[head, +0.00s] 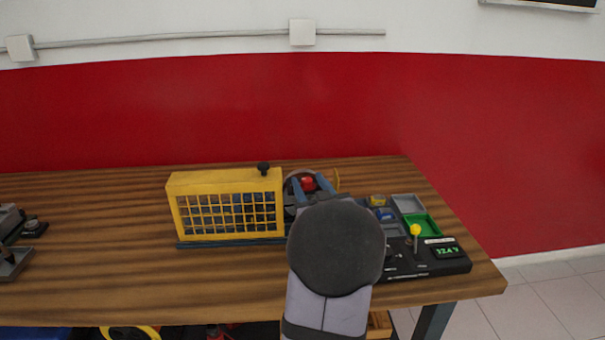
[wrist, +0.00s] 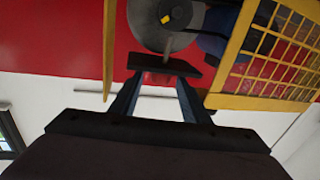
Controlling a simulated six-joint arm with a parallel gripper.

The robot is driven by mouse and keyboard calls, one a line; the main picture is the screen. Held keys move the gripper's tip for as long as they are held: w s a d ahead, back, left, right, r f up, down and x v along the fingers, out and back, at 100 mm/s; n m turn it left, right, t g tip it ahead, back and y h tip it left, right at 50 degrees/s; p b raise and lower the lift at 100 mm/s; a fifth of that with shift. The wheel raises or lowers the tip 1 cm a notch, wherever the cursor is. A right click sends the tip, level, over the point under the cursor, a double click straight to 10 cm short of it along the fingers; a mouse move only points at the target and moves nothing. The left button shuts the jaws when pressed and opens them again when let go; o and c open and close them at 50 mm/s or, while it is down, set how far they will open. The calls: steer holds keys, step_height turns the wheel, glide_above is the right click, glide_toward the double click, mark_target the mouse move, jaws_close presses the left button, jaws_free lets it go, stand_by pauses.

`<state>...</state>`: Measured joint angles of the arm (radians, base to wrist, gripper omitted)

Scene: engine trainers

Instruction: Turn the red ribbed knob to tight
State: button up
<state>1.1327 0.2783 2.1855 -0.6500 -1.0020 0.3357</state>
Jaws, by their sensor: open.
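The red knob (head: 308,183) shows in the head view just right of the yellow cage, in front of a round grey part. My gripper (head: 312,186) reaches over the trainer with its blue-grey fingers apart, one on each side of the red knob. Whether they touch it cannot be told. In the wrist view my gripper (wrist: 160,80) has its fingers spread, with a black bar across their far end. A patch of red shows between them, partly hidden. The knob's ribs and any tight mark cannot be made out.
The yellow mesh cage (head: 225,205) with a black knob (head: 263,168) on top stands close on the left. A black panel (head: 440,258) with a yellow-tipped lever and a green display lies to the right, near small trays (head: 408,204). The wooden table (head: 90,270) is clear at centre left.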

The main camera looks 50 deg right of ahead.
mark_target(305, 178)
steer(key=shift+p+x, duration=0.5)
steer(key=shift+x, duration=2.5)
steer(key=c, duration=1.1)
steer(key=shift+o, duration=0.2)
steer(key=shift+f+m+g+h+b, duration=0.1)
steer(key=shift+m+g+h+b, duration=0.25)
steer(key=shift+b, duration=0.4)
steer(key=shift+s+d+m+g+h+b, duration=0.15)
steer(key=shift+m+g+h+b, duration=0.25)
steer(key=shift+h+b, duration=0.5)
steer(key=m+g+b, duration=0.1)
steer(key=g+h+b, duration=0.1)
steer(key=shift+s+d+m+b, duration=0.2)
steer(key=shift+d+m+b, duration=0.05)
steer(key=shift+m+b, duration=0.1)
steer(key=o, duration=1.1)
steer(key=shift+c, duration=0.2)
